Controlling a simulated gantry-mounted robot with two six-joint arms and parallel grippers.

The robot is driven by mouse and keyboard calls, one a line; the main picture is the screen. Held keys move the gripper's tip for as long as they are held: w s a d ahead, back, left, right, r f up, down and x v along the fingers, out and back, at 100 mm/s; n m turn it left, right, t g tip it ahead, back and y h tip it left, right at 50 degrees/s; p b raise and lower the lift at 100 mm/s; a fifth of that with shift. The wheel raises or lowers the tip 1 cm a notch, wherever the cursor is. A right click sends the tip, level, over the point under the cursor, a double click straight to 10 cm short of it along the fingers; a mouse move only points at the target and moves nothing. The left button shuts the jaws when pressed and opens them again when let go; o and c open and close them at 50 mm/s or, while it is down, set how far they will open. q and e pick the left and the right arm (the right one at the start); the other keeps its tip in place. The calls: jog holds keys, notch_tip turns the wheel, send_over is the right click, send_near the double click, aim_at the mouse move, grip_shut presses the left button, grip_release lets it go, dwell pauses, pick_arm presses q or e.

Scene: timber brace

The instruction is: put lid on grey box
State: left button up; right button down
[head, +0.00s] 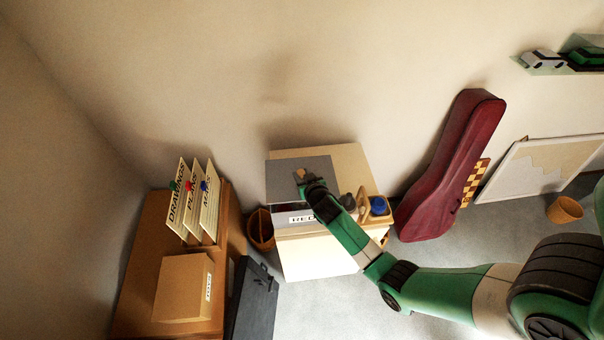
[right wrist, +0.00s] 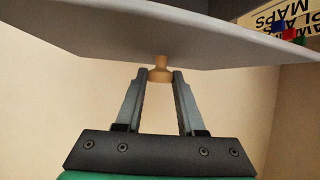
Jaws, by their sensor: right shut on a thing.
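The lid (head: 285,188) is a flat grey panel with a small tan wooden knob. It is over the grey box (head: 280,217), whose front carries a white label. Both are at the white cabinet in the middle of the head view. My right gripper (head: 303,177) is shut on the lid's knob. In the right wrist view the knob (right wrist: 160,70) sits between the fingertips (right wrist: 160,76), with the lid (right wrist: 150,35) spread beyond it. I cannot tell whether the lid touches the box; it hides the box's top. My left gripper is not in view.
Beside the box on the cabinet (head: 318,258) are a dark knobbed object (head: 348,202) and a tray with a blue-topped jar (head: 378,206). A brown desk with files (head: 190,205) and a carton (head: 183,288) stands left. A red instrument case (head: 450,165) leans right.

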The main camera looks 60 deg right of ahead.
jog(key=shift+f+b, duration=2.7)
jog(key=shift+f+b, duration=0.25)
jog(key=shift+b, duration=0.05)
jog(key=shift+f+b, duration=0.4)
jog(key=shift+b, duration=0.05)
jog(key=shift+c, duration=2.2)
grip_release()
notch_tip(320, 180, up, 7)
jog(key=p, duration=0.6)
